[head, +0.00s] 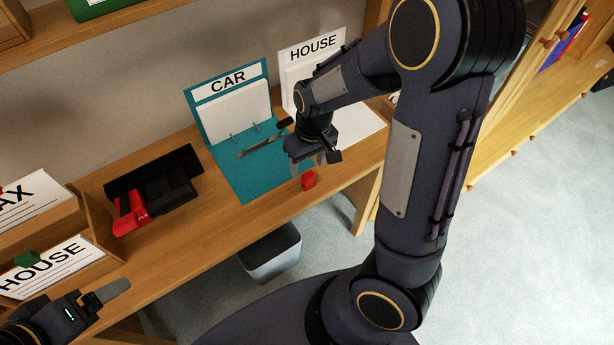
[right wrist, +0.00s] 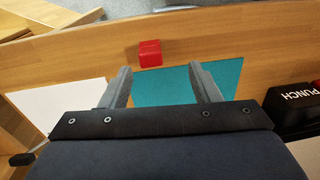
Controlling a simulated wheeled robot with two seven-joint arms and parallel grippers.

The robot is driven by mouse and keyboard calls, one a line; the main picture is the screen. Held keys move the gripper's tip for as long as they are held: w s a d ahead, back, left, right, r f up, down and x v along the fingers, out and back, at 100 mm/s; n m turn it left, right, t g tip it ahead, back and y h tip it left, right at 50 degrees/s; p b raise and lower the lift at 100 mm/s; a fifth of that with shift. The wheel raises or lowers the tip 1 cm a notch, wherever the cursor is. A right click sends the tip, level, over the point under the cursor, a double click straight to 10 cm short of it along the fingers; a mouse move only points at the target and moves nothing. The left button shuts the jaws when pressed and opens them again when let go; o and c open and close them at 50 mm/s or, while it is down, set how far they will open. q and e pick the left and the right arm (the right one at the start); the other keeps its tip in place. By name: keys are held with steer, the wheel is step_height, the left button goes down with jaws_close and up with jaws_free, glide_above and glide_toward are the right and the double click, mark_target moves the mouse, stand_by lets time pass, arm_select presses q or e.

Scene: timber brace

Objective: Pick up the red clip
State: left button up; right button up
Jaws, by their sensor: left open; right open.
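The red clip (head: 308,180) is a small red block on the wooden desk, near its front edge, just off the corner of the teal folder. In the right wrist view the red clip (right wrist: 150,53) lies ahead of and between the fingers, apart from them. My right gripper (head: 308,166) is open and empty, close beside the clip in the head view; its fingers also show in the right wrist view (right wrist: 160,88). My left gripper (head: 115,292) is at the lower left of the head view, away from the clip, and holds nothing visible.
The open teal CAR folder (head: 250,172) lies on the desk (head: 170,250), with a white HOUSE folder (head: 312,52) to its right. A black-and-red punch (head: 150,200) and a paper tray (head: 95,225) stand left. A grey bin (head: 270,255) is below.

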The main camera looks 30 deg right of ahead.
mark_target(308, 175)
steer(key=shift+w+d+f+h, duration=0.15)
steer(key=shift+w+f+h, duration=0.1)
steer(key=shift+f, duration=0.2)
steer(key=shift+w+d+f+h, duration=0.15)
steer(key=shift+w+f, duration=0.1)
steer(key=shift+f, duration=0.2)
step_height(308, 175, down, 8)
steer(key=shift+w+d+r, duration=0.1)
steer(key=shift+w+r, duration=0.05)
steer(key=shift+c, duration=0.5)
steer(key=c, duration=0.9)
